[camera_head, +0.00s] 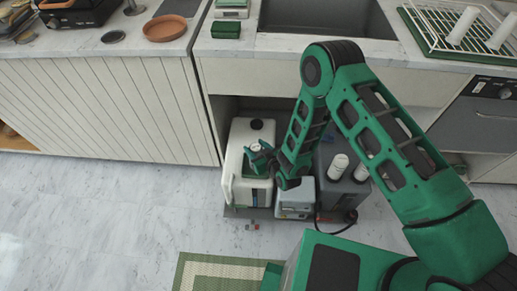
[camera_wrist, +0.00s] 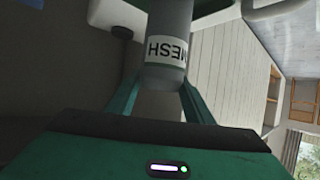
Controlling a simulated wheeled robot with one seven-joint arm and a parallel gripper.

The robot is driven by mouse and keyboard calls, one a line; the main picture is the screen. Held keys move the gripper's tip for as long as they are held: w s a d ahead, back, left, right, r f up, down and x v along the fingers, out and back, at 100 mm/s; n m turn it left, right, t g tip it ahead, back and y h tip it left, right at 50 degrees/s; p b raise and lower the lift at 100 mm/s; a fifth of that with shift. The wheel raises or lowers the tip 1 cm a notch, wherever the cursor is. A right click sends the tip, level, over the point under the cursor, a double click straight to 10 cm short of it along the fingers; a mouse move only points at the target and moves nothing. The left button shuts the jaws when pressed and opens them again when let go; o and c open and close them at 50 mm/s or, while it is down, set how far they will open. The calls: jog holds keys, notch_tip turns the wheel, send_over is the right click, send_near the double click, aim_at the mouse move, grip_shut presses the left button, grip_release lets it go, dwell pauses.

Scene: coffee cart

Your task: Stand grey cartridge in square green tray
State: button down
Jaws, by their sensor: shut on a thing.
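The grey cartridge (camera_wrist: 170,28) carries a white label reading MESH, which appears upside down in the wrist view. My gripper (camera_wrist: 160,98) is shut on the cartridge, with one green finger on each side. In the head view, my gripper (camera_head: 260,158) is low at the open cabinet, in front of the white jug. The cartridge is small and mostly hidden there. A small green squarish object (camera_head: 226,30) sits on the counter left of the sink, in front of a scale. I cannot tell if it is the square green tray.
The white jug (camera_head: 240,135), a small grey box (camera_head: 295,200) and a dark grey unit with white cylinders (camera_head: 338,166) crowd the cabinet. A green-edged drying rack (camera_head: 412,22) holds white cylinders right of the sink (camera_head: 325,18). A terracotta dish (camera_head: 165,28) is on the left counter.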

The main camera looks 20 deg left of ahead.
jog(key=shift+f, duration=0.25)
jog(key=c, duration=0.9)
grip_release()
jog(key=shift+f, duration=0.1)
jog(key=v, duration=1.2)
jog(key=shift+w+d, duration=0.1)
